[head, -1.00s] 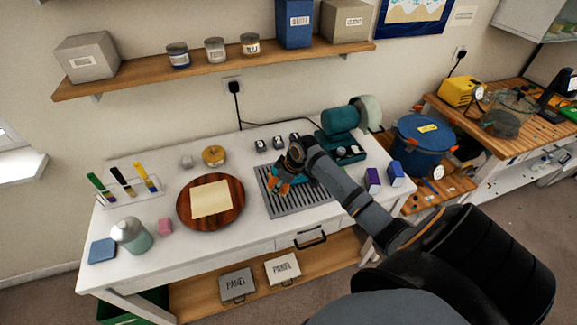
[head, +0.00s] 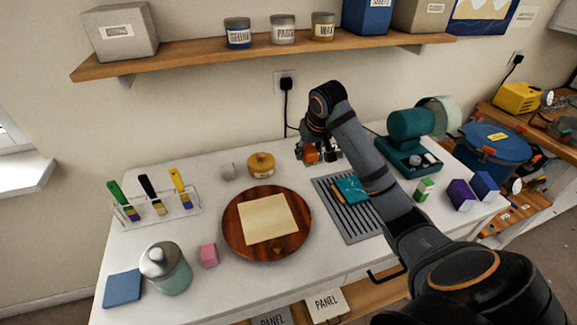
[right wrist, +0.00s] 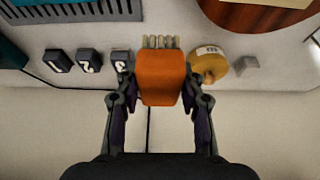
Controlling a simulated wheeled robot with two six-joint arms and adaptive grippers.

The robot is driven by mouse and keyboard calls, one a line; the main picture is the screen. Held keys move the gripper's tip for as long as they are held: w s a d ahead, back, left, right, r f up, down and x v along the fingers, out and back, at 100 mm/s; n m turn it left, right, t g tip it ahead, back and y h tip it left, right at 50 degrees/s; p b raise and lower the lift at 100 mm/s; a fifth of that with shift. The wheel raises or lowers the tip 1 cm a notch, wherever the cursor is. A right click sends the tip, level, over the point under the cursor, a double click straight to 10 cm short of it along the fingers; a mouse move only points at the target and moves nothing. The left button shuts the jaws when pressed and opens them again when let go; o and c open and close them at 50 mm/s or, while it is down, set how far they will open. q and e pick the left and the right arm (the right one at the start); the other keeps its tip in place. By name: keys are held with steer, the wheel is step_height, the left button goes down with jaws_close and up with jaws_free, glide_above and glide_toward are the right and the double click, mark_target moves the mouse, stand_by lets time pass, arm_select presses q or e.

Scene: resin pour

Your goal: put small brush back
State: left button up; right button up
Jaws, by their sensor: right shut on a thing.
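My right gripper (head: 311,157) hangs above the back of the white table, left of the grated tray. It is shut on an orange thing (right wrist: 160,78) with a row of pale bristle-like tips, which looks like the small brush. It also shows small in the head view (head: 311,156), partly hidden by the fingers. A clear rack (head: 160,217) at the table's left end holds a green brush (head: 118,194), a black brush (head: 149,190) and a yellow brush (head: 178,182). My left gripper is not in view.
A round wooden board (head: 233,232) with a pale sheet lies between rack and grate (head: 366,226). A yellow jar (head: 261,165) stands left of my gripper. A glass jar (head: 167,270) and pink block (head: 209,256) stand in front. A shelf (head: 200,56) overhangs the back.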

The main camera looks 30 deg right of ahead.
steer(key=w+d+f+p, duration=0.2)
steer(key=w, duration=0.3)
glide_toward(293, 161)
steer(key=shift+w+d+f+p, duration=0.2)
steer(key=shift+w+f+p, duration=0.1)
steer(key=shift+w+f, duration=0.4)
steer(key=shift+w+d+f, duration=0.15)
steer(key=shift+w+f, duration=0.15)
steer(key=shift+w, duration=0.05)
steer(key=f, duration=0.1)
steer(key=f+p, duration=0.1)
steer(key=f, duration=0.1)
steer(key=shift+w+f, duration=0.2)
steer(key=shift+f, duration=0.1)
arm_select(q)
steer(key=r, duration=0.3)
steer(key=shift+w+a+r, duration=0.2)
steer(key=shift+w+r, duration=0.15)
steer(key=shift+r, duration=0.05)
arm_select(e)
steer(key=shift+f, duration=0.1)
steer(key=o, duration=1)
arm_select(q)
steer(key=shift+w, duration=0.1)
